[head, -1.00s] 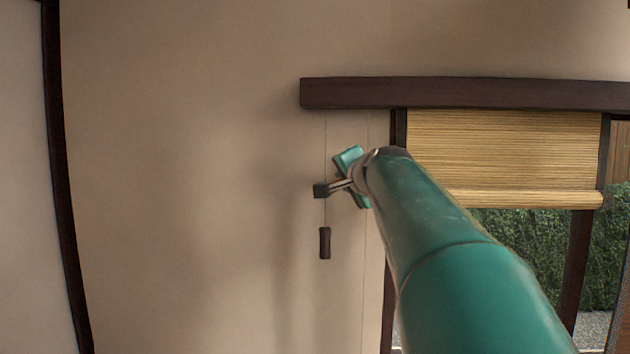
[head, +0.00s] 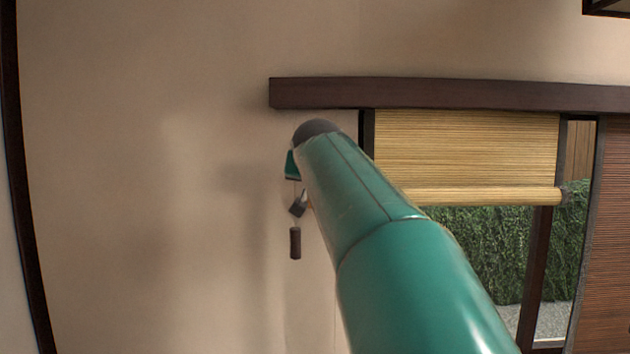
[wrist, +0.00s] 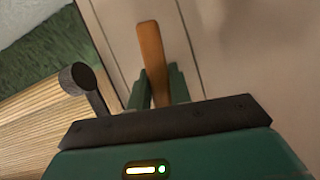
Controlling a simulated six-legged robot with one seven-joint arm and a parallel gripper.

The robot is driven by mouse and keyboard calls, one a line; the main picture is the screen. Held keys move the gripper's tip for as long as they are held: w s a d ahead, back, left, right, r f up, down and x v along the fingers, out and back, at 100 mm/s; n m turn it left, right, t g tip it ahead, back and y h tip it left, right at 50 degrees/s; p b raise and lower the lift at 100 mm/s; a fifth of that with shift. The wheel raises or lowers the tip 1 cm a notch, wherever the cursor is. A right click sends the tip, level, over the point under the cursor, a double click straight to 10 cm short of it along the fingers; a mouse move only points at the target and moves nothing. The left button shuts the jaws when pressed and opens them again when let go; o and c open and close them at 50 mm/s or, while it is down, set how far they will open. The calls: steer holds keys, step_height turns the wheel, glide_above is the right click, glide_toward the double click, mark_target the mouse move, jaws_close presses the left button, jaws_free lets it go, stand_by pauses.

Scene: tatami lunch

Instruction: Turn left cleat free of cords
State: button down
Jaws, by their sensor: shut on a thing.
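My gripper (wrist: 159,84) is shut on a brown wooden bar, which I take to be the left cleat (wrist: 151,45). The bar stands between the two green fingers, tilted slightly in the wrist view. In the head view my gripper (head: 292,167) is mostly hidden behind my arm, left of the window, and the cleat is hard to make out there. A dark cord pull (head: 295,243) hangs upright just below on a thin cord. Whether any cord is wrapped around the cleat cannot be seen.
A dark, round-ended piece on a short stem (wrist: 73,77) shows left of the fingers. A dark beam (head: 450,95) runs above the window. A rolled bamboo blind (head: 465,150) hangs to the right, with a hedge (head: 470,245) outside. The wall (head: 140,180) at left is bare.

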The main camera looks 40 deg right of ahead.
steer(key=shift+n+h, duration=0.3)
steer(key=shift+n, duration=0.3)
steer(key=c, duration=1.3)
jaws_free()
steer(key=shift+w, duration=0.1)
steer(key=v, duration=1.4)
steer(key=shift+w+r, duration=0.15)
steer(key=shift+r, duration=0.05)
